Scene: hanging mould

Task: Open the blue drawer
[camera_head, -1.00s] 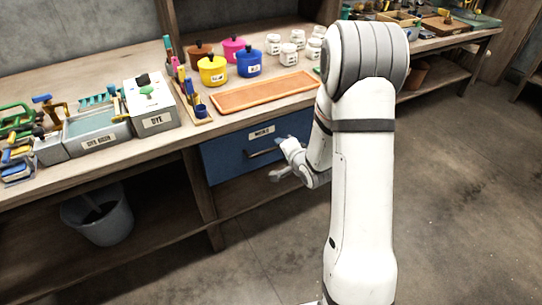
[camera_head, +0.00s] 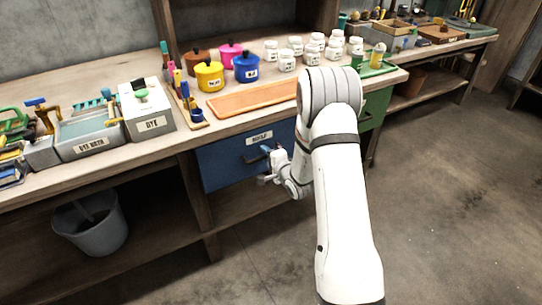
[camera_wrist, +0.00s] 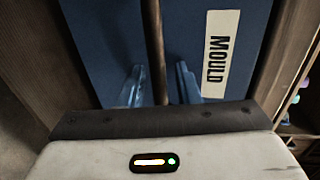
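The blue drawer (camera_head: 222,165) sits under the bench top, with a white "MOULD" label (camera_head: 259,138). It looks shut, its front close under the bench edge. Its dark bar handle (camera_wrist: 154,45) shows in the wrist view, running between the two fingers. My gripper (camera_head: 266,163) is at the drawer's front; in the wrist view its fingers (camera_wrist: 160,88) stand on either side of the handle with gaps visible. It is open and not clamped on the bar. My arm hides the drawer's right end in the head view.
An orange tray (camera_head: 250,99) and blue (camera_head: 246,69) and yellow (camera_head: 210,77) pots stand on the bench above. A green drawer (camera_head: 376,108) lies right of my arm. A grey bucket (camera_head: 92,228) sits on the lower left. The floor in front is clear.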

